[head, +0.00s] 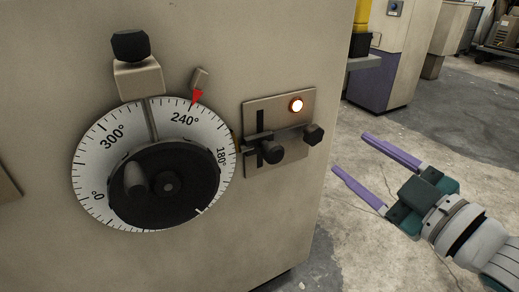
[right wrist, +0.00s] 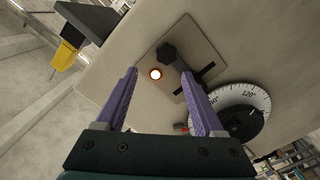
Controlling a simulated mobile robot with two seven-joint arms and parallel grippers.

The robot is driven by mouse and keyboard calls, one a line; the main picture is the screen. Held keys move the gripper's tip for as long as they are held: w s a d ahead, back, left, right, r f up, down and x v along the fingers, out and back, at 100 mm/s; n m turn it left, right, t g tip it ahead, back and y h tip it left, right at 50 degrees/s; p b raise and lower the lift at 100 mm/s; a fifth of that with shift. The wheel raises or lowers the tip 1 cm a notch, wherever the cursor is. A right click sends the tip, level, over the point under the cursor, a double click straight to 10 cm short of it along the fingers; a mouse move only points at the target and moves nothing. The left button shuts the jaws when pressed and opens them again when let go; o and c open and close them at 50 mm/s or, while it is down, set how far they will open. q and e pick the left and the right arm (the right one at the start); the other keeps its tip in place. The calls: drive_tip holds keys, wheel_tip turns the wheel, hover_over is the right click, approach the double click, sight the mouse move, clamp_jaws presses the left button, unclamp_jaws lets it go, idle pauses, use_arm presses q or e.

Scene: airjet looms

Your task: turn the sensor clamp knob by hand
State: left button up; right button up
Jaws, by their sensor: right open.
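I cannot tell for sure which is the sensor clamp knob. My right gripper (head: 350,152) is open and empty, right of the plate and apart from it, fingers pointing toward the machine. In the right wrist view, a black knob (right wrist: 167,52) shows beyond and between the open fingers (right wrist: 159,72). My left gripper is out of view.
A large degree dial (head: 92,165) with a black handwheel (head: 195,185) is left of the plate, with a red pointer (head: 196,97) and a black knob (head: 130,45) above it. The machine's right edge is near my gripper. Open concrete floor lies to the right.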

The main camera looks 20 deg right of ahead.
sight(315, 136)
drive_tip(key=w+b, duration=0.1)
drive_tip(key=w, duration=0.1)
drive_tip(key=w+f+b, duration=0.1)
drive_tip(key=w, duration=0.2)
drive_tip(key=w+a+b, duration=0.1)
drive_tip(key=w+b, duration=0.1)
drive_tip(key=w, duration=0.1)
drive_tip(key=shift+w+a+f, duration=0.1)
drive_tip(key=shift+w+f, duration=0.1)
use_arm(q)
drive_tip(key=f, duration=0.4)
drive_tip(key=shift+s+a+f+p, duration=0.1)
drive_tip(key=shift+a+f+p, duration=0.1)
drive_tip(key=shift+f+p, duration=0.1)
use_arm(e)
drive_tip(key=shift+r, duration=0.2)
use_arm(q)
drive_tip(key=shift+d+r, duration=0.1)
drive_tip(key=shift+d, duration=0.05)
use_arm(e)
drive_tip(key=c, duration=1)
